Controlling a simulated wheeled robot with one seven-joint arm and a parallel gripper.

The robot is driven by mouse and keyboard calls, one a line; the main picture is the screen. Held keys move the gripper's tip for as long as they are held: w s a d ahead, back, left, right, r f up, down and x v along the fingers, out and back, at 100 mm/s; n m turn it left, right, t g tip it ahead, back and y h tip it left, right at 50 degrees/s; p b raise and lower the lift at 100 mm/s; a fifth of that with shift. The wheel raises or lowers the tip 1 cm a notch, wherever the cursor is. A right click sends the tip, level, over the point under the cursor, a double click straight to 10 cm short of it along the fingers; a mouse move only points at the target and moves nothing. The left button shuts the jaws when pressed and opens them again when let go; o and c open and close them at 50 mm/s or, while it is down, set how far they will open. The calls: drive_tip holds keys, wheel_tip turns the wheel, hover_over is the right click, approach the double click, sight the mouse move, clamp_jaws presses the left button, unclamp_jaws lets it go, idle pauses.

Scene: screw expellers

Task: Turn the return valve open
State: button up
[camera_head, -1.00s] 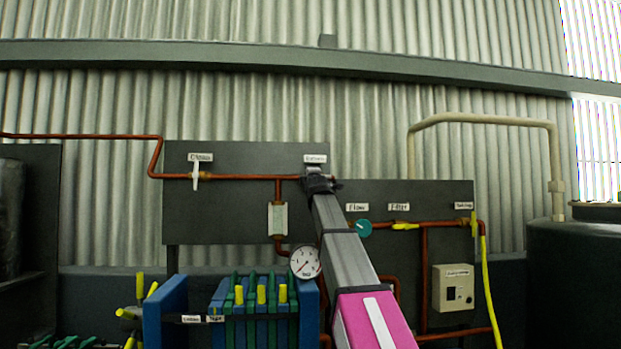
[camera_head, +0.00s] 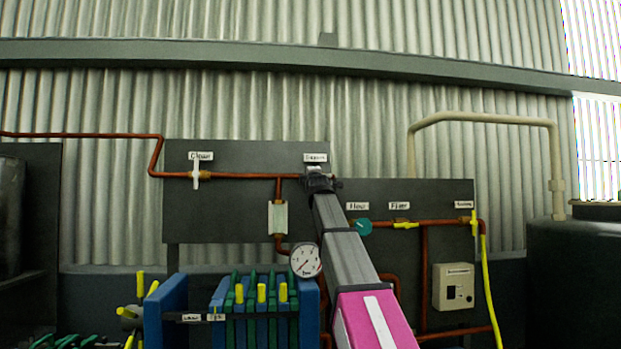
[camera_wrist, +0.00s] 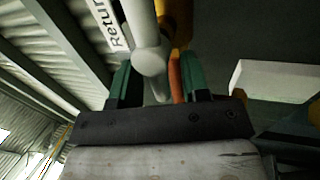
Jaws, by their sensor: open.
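The return valve (camera_wrist: 148,60) shows in the wrist view as a pale grey-white handle with a rounded hub, beside a white label reading "Return" (camera_wrist: 112,25). My gripper (camera_wrist: 158,72) is open, with one green finger on each side of the handle. I cannot tell whether the fingers touch it. In the head view my gripper (camera_head: 319,182) is at the pipe just below the small label (camera_head: 315,157) on the dark panel. There it hides the return valve, so the handle's angle cannot be read from that view.
A white-handled valve (camera_head: 196,173) is on the copper pipe to the left. A teal valve (camera_head: 362,227) and a yellow one (camera_head: 405,226) are lower right. A pressure gauge (camera_head: 305,260) and blue-green filter press (camera_head: 262,310) stand below. A yellow hose (camera_head: 489,290) hangs at right.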

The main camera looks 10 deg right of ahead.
drive_tip(key=v, duration=1)
drive_tip(key=shift+s, duration=0.35)
drive_tip(key=shift+f, duration=0.1)
